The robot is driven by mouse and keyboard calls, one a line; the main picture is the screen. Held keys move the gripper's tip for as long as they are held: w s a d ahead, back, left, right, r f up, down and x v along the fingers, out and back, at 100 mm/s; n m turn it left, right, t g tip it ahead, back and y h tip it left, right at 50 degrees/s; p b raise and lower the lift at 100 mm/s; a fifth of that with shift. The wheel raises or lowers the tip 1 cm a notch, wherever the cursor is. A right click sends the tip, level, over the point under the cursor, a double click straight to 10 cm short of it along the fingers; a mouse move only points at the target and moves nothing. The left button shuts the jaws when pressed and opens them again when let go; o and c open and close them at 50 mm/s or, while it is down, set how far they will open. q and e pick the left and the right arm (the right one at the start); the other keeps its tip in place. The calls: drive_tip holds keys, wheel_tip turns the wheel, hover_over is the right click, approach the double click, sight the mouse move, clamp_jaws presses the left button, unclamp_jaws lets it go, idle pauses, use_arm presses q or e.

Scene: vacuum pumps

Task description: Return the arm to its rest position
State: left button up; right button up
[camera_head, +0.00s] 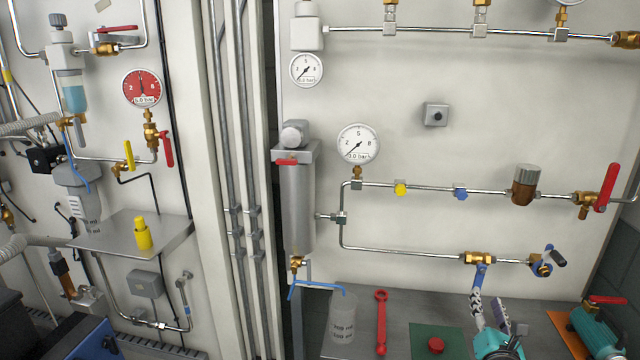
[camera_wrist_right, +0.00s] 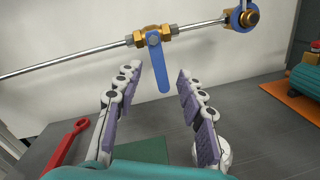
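My right gripper (camera_head: 488,308) shows at the lower right of the head view, just below a brass valve (camera_head: 479,258) with a blue lever (camera_head: 480,276). In the right wrist view its fingers (camera_wrist_right: 160,84) are spread apart and empty. The blue lever (camera_wrist_right: 158,66) hangs down from the brass valve (camera_wrist_right: 152,38) between or just beyond the fingertips; whether they touch it I cannot tell. My left gripper is not in view.
A bench below holds a red wrench (camera_head: 381,322), a beaker (camera_head: 342,318), a green mat (camera_head: 425,343) with a red button (camera_head: 436,345), and a teal pump (camera_head: 598,328). Pipes and a red-handled valve (camera_head: 606,188) are on the wall above.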

drive_tip(key=s+a+f+m+g+y, duration=0.3)
drive_tip(key=s+a+f+m+g, duration=0.2)
drive_tip(key=s+a+m, duration=0.5)
drive_tip(key=s+a+f+m+g+y, duration=0.3)
drive_tip(key=s+a+f+m+g, duration=0.2)
drive_tip(key=s+a+m, duration=0.4)
drive_tip(key=a+f+m, duration=0.1)
drive_tip(key=a+m, duration=0.4)
drive_tip(key=m, duration=0.3)
drive_tip(key=shift+s+f, duration=0.2)
drive_tip(key=shift+s, duration=0.15)
